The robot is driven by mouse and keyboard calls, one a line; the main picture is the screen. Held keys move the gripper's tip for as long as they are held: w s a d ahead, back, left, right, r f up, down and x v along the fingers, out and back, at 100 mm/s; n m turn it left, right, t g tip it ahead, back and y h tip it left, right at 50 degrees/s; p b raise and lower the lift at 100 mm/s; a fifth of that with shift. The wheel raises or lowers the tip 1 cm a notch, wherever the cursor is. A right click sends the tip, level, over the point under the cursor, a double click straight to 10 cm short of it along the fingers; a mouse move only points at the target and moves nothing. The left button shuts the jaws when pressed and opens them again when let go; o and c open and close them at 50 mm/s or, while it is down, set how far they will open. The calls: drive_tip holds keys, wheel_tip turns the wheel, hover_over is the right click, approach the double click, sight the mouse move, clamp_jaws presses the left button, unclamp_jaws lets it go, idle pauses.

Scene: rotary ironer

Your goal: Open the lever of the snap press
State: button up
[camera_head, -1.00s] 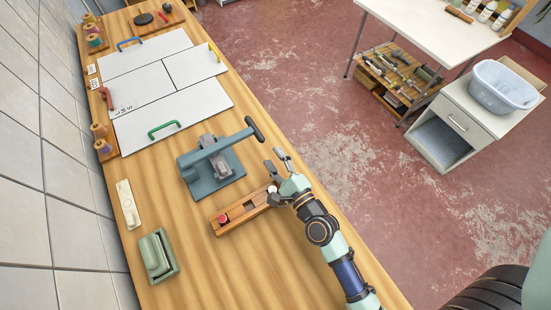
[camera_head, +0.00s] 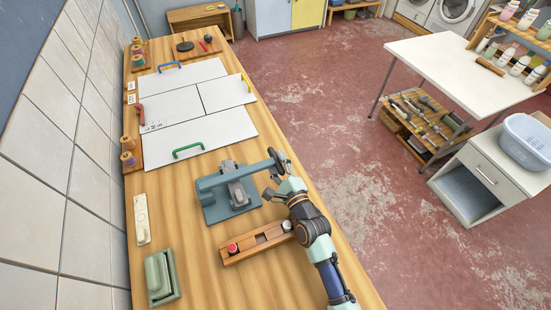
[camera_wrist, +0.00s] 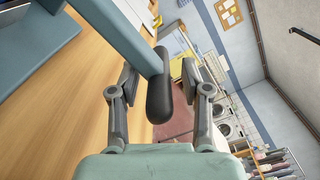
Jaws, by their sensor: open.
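The snap press (camera_head: 216,206) is a blue-grey device standing on the wooden bench. Its lever (camera_head: 247,172) slants up to the right and ends in a dark handle (camera_head: 279,157) near the bench's right edge. In the wrist view the lever (camera_wrist: 118,30) comes in from the upper left, with its black handle (camera_wrist: 159,95) between my gripper's fingers. My gripper (camera_wrist: 160,80) is open, one finger on each side of the handle; whether either touches it I cannot tell. In the head view my gripper (camera_head: 276,178) is at the handle and partly overlaps it.
A wooden block with a red knob (camera_head: 251,246) lies just below the press, close to my arm. A green box (camera_head: 161,277) and a white strip (camera_head: 142,219) lie to the left. White panels (camera_head: 185,145) with coloured handles lie behind. Open floor (camera_head: 345,130) is on the right.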

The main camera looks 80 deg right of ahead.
drive_tip(key=shift+x, duration=0.85)
clamp_jaws()
